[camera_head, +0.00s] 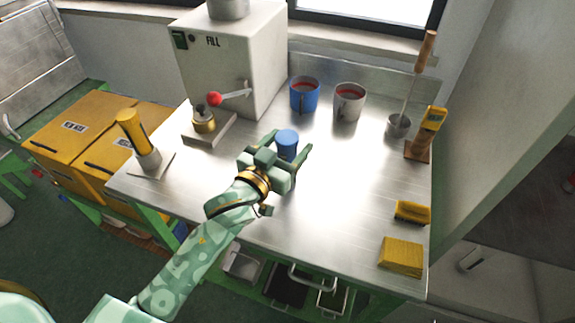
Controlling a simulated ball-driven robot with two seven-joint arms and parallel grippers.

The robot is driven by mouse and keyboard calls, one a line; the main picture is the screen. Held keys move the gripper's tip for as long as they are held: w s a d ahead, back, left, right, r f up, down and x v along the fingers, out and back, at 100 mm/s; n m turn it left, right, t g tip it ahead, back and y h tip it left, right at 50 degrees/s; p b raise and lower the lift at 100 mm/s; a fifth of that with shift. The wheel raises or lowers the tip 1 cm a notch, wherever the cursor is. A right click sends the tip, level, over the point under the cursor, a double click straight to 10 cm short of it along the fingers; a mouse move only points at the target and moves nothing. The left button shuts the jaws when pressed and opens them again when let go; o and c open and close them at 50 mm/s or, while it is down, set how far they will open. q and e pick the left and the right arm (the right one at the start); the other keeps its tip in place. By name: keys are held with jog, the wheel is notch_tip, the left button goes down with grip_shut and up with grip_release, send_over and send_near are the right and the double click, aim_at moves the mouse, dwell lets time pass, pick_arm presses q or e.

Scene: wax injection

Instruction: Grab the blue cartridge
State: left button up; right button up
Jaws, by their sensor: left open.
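The blue cartridge (287,142) is a small blue cylinder standing on the metal table, near the middle of the head view. My left gripper (289,146) is open, with one finger on each side of the cartridge. Its lower part is hidden by the gripper, and I cannot tell whether the fingers touch it. My right gripper does not show.
Behind stand a white FILL machine (236,62) with a red-knobbed lever, a blue mug (304,97) and a grey mug (348,103). A ladle pot (397,127) and a yellow device (432,120) stand right. Yellow blocks (401,256) lie front right. The table's (340,190) right middle is clear.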

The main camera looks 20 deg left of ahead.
pick_arm(q)
jog(key=shift+x, duration=1)
jog(key=shift+s, duration=0.1)
jog(key=c, duration=1.3)
grip_shut()
jog(key=shift+r, duration=0.1)
